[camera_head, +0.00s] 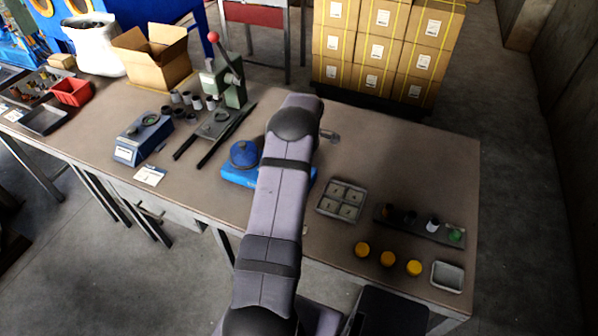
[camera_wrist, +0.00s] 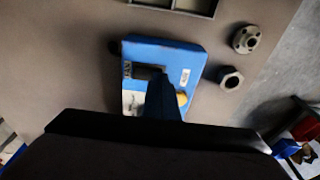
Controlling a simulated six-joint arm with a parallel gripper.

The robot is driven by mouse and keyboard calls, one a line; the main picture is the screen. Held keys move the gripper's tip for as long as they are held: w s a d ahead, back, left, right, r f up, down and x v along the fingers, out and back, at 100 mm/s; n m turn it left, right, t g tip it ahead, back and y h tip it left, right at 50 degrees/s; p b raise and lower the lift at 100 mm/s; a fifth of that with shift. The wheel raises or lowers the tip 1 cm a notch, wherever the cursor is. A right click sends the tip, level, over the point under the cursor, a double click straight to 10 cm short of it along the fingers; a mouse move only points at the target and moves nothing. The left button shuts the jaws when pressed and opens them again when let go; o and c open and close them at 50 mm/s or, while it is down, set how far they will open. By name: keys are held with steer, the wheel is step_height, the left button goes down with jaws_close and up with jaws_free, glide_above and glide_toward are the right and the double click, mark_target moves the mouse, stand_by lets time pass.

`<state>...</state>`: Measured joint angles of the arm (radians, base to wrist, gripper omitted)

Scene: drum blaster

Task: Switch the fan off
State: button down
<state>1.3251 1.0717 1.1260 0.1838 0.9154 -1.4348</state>
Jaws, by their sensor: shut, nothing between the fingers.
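A blue device (camera_head: 240,176) with a round blue dome (camera_head: 243,154) stands on the workbench; it is partly behind my arm in the head view. In the wrist view a blue box (camera_wrist: 186,58) carries a pale label panel at its left and a yellow knob (camera_wrist: 182,99), partly covered. My gripper (camera_wrist: 157,82) is shut and empty, a narrow dark blue shape reaching over the box from a wide black bar. I cannot tell whether its tip touches the box. A dark patch beside the tip may be a switch. The head view hides my gripper behind the arm.
A grey compartment tray (camera_head: 318,206) and several yellow caps (camera_head: 388,259) lie to the right on the bench. A green press (camera_head: 234,90) stands at the left. Two grey metal parts, a flange (camera_wrist: 246,39) and a nut (camera_wrist: 230,77), lie close beside the box.

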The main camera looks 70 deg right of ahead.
steer(key=shift+r+p, duration=1.6)
steer(key=shift+r, duration=1.35)
